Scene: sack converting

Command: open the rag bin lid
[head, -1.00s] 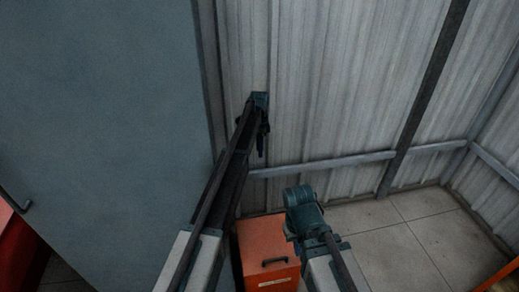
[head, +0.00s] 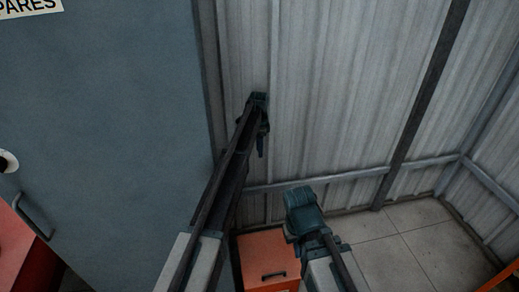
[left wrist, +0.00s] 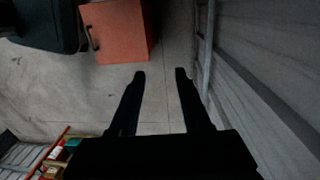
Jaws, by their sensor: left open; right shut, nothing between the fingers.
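The orange rag bin (head: 262,246) stands on the floor against the wall, low in the head view. A dark bar handle (head: 273,275) shows on it, and no opening is visible. The bin is at the top of the left wrist view (left wrist: 122,32), with its handle (left wrist: 92,38) at the left. My left gripper (head: 261,146) is raised high in front of the wall, apart from the bin. In the left wrist view its two fingers (left wrist: 160,74) are spread and empty. My right gripper (head: 301,208) is right of the bin; its fingers are mostly hidden behind its wrist.
A large grey-blue cabinet (head: 115,130) fills the left, with a handle (head: 32,215) and red object (head: 18,250) at lower left. Corrugated wall (head: 340,90) with rails closes the back. A shelf with coloured items (left wrist: 55,155) shows in the left wrist view.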

